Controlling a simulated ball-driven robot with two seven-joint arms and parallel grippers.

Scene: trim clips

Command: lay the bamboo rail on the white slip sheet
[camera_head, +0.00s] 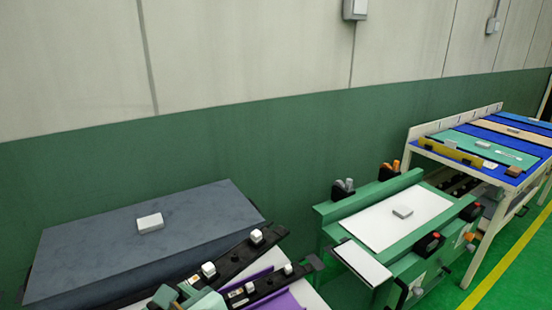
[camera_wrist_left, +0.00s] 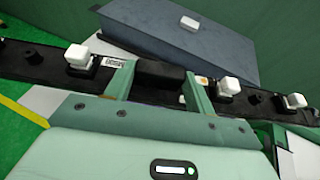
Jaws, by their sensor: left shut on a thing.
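My left gripper (camera_wrist_left: 160,82) is shut on a black rail (camera_wrist_left: 50,60), its two green fingers on either side of a dark middle part. The rail carries white block-like clips and runs across the left wrist view. In the head view, the green gripper (camera_head: 182,292) is at the bottom edge, by black rails with white clips (camera_head: 240,258). A white sheet (camera_head: 370,225), which looks like the slip sheet, lies on a green bench with a small grey block on it. A tan strip (camera_head: 508,129) lies on the rack; I cannot tell which piece is bamboo.
A dark grey box (camera_head: 90,245) with a pale block on top stands at left. A purple surface (camera_head: 285,301) lies by the rails. The green bench (camera_head: 335,212) has a raised back ledge and clamps. A rack (camera_head: 412,155) of coloured boards stands at right. A green wall is behind.

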